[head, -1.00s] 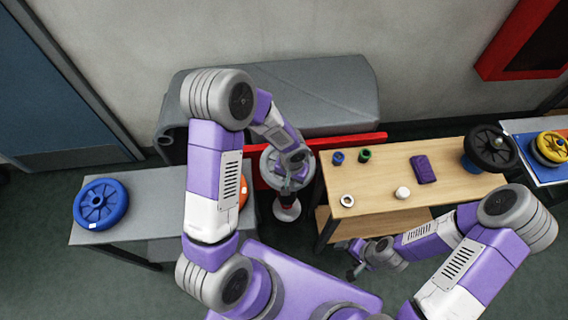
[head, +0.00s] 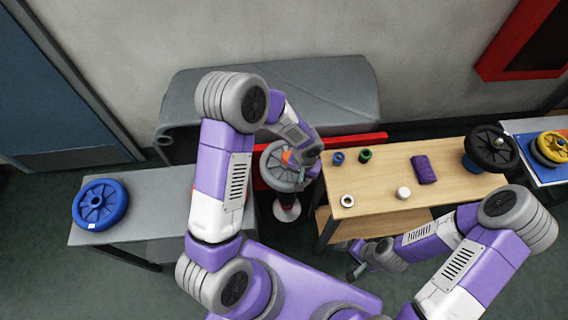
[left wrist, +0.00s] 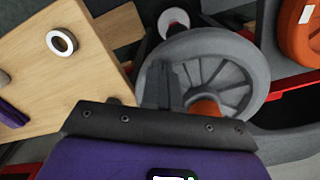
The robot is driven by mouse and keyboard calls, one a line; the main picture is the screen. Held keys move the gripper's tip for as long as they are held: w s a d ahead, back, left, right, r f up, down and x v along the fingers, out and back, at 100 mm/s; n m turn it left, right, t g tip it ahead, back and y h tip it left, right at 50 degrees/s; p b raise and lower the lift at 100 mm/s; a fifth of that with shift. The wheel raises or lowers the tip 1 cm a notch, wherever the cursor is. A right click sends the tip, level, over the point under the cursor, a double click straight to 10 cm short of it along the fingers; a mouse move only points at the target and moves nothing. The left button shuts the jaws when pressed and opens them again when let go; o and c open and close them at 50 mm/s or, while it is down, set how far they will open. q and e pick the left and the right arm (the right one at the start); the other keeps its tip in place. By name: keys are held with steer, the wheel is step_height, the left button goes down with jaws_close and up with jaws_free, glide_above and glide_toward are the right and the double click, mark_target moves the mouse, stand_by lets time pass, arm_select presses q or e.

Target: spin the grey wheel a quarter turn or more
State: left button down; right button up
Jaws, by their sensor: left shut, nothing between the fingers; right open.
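The grey wheel (head: 270,171) has a spoked face and an orange hub (head: 287,158). It stands on a post with a round white-and-red foot, in the gap between the two tables. In the left wrist view the wheel (left wrist: 258,75) fills the upper middle, with the orange hub low on it. My left gripper (head: 303,177) is shut and empty at the right side of the wheel, partly hidden by its own wrist. In the left wrist view its fingers (left wrist: 160,85) overlap the wheel's face near the rim; I cannot tell whether they touch. My right gripper (head: 354,266) is open, low beside the wooden table.
A wooden table (head: 375,163) to the right bears a purple block (head: 424,169), a white ring (head: 347,201), small parts and a black wheel (head: 490,148). A grey table (head: 150,205) to the left bears a blue wheel (head: 100,204). A red bar (head: 360,141) runs behind the grey wheel.

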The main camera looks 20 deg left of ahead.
arm_select(q)
steer(key=shift+w, duration=0.1)
step_height(320, 180, up, 7)
steer(key=p, duration=0.4)
stand_by(0.4)
stand_by(0.7)
steer(key=s+d+f+n+h+b, duration=0.1)
steer(key=s+d+f+h+b, duration=0.1)
steer(key=s+f, duration=0.5)
steer(key=s+d+f+n+h+b, duration=0.1)
steer(key=s+f+h+b, duration=0.1)
steer(key=s+f, duration=0.6)
steer(key=shift+x, duration=1.1)
